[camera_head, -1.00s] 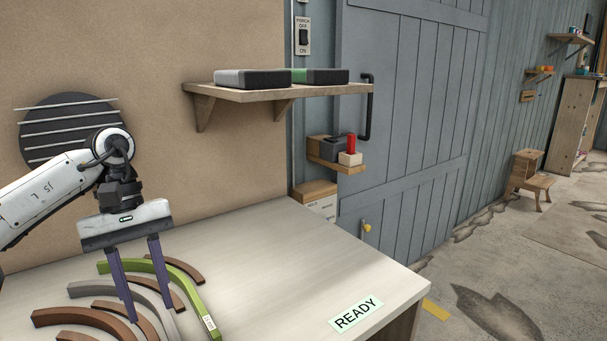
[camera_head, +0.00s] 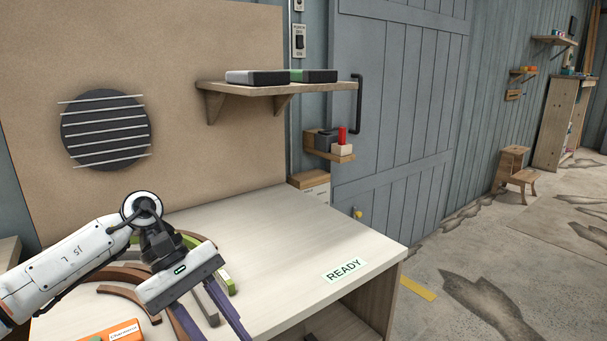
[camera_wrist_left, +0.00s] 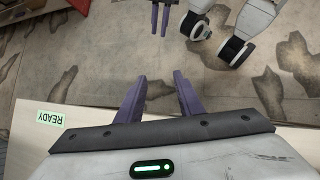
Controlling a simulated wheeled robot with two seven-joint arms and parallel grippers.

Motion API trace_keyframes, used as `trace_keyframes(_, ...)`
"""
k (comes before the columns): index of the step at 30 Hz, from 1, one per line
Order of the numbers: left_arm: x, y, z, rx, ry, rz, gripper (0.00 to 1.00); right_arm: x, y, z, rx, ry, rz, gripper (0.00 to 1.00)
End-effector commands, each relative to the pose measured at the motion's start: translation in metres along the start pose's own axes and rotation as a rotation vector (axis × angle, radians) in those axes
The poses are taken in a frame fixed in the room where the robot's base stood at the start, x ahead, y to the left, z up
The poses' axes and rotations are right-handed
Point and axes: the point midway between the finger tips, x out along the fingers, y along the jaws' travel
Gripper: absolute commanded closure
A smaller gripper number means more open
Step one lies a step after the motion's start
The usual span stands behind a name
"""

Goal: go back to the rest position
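My left gripper (camera_head: 213,328) hangs tilted over the front left of the pale workbench (camera_head: 295,240). Its purple fingers are apart with nothing between them, as the left wrist view also shows (camera_wrist_left: 159,77). Curved strips lie on the bench behind and below it: a green one (camera_head: 228,284) with a white label, a grey one (camera_head: 208,306) and brown ones (camera_head: 125,273), partly hidden by my arm. My right gripper (camera_wrist_left: 160,18) shows only at the top of the left wrist view, over the floor, with its fingers slightly apart and empty.
An orange labelled item (camera_head: 115,332) sits at the bottom left. A READY label (camera_head: 344,270) lies near the bench's right edge, with clear surface around it. Open floor (camera_head: 480,265) lies to the right.

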Motion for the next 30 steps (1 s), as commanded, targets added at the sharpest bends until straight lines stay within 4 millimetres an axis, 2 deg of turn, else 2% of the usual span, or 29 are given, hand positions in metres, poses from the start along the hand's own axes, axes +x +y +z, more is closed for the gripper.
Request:
trace_keyframes(1,0.021,0.006,0.012,-0.03,-0.07,0.031,0.66,-0.001,0.0,0.001,0.001,-0.003,0.0,0.71)
trace_keyframes(3,0.045,0.019,0.033,-0.097,-0.184,0.095,0.66,-0.002,0.0,0.002,0.002,-0.006,0.0,0.71)
trace_keyframes(7,0.084,0.048,0.085,-0.311,-0.491,0.228,0.66,-0.004,0.0,0.002,0.003,-0.01,0.0,0.71)
trace_keyframes(10,0.093,0.07,0.119,-0.557,-0.779,0.321,0.66,-0.005,-0.001,0.004,0.004,-0.013,0.0,0.71)
trace_keyframes(13,0.088,0.088,0.133,-0.844,-1.073,0.38,0.66,-0.006,0.0,0.005,0.006,-0.018,0.001,0.71)
trace_keyframes(16,0.077,0.097,0.123,-1.16,-1.37,0.407,0.66,-0.007,0.0,0.006,0.007,-0.021,0.002,0.71)
trace_keyframes(19,0.072,0.093,0.09,-1.499,-1.667,0.405,0.66,-0.009,0.0,0.005,0.008,-0.021,0.002,0.71)
trace_keyframes(22,0.08,0.072,0.044,-1.853,-1.963,0.376,0.66,-0.01,0.001,0.004,0.008,-0.019,0.003,0.71)
trace_keyframes(24,0.095,0.047,0.007,-2.104,-2.169,0.343,0.66,-0.011,0.001,0.002,0.009,-0.019,0.004,0.71)
trace_keyframes(25,0.103,0.033,-0.008,2.16,2.21,-0.317,0.66,-0.011,0.001,0.002,0.009,-0.018,0.004,0.71)
trace_keyframes(27,0.128,-0.005,-0.039,1.97,1.981,-0.225,0.66,-0.012,0.001,0.001,0.009,-0.018,0.005,0.71)
trace_keyframes(30,0.167,-0.063,-0.067,1.715,1.706,-0.133,0.66,-0.013,0.001,0.001,0.01,-0.019,0.005,0.71)
